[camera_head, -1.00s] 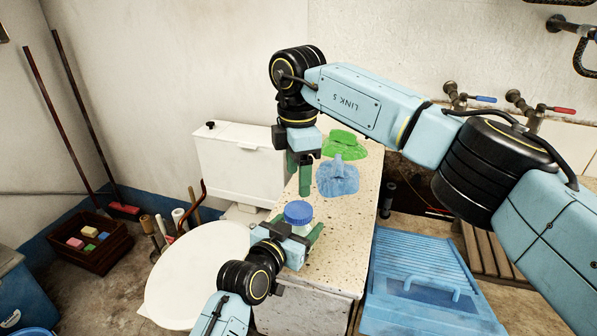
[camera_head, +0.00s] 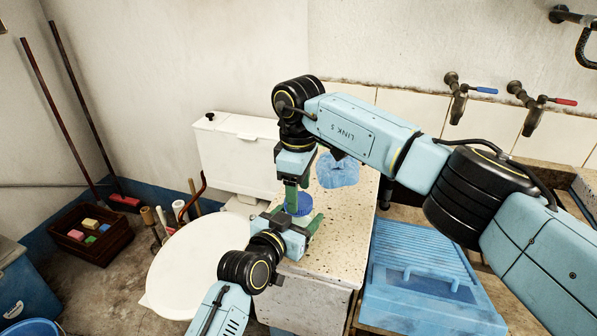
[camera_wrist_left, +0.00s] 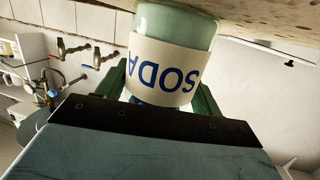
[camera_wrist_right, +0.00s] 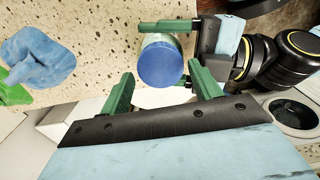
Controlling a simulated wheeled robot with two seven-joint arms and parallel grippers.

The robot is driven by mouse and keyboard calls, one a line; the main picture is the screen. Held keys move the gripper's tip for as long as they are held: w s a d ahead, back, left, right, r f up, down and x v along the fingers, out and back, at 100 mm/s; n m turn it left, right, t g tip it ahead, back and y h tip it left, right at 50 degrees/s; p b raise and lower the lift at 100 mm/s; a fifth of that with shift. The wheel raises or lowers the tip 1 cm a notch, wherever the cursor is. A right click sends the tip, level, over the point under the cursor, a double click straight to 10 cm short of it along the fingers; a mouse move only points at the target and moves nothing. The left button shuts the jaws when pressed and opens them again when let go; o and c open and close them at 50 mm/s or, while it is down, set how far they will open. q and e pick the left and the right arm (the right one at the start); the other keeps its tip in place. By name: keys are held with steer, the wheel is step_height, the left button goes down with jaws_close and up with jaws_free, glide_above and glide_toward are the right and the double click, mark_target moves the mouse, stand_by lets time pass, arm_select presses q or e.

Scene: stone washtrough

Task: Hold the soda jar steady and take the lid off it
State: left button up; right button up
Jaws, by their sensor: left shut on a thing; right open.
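The soda jar (camera_wrist_left: 190,40) is pale green glass with a cream label reading SODA. It stands on the speckled stone top (camera_head: 345,245), and its blue lid (camera_head: 299,205) is on it. My left gripper (camera_head: 298,228) is shut on the jar from the side, a finger on each side. My right gripper (camera_head: 292,198) points down, open, just above the lid and partly hides it in the head view. In the right wrist view the round lid (camera_wrist_right: 160,66) appears between the open right fingertips. I cannot tell whether they touch it.
A crumpled blue cloth (camera_head: 338,172) lies behind the jar, with a green cloth (camera_wrist_right: 12,88) beside it. A blue washboard tray (camera_head: 425,285) is to the right. A white toilet (camera_head: 195,265) is left, with a crate of blocks (camera_head: 95,235) beyond. Taps are on the back wall.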

steer(key=shift+f, duration=0.8)
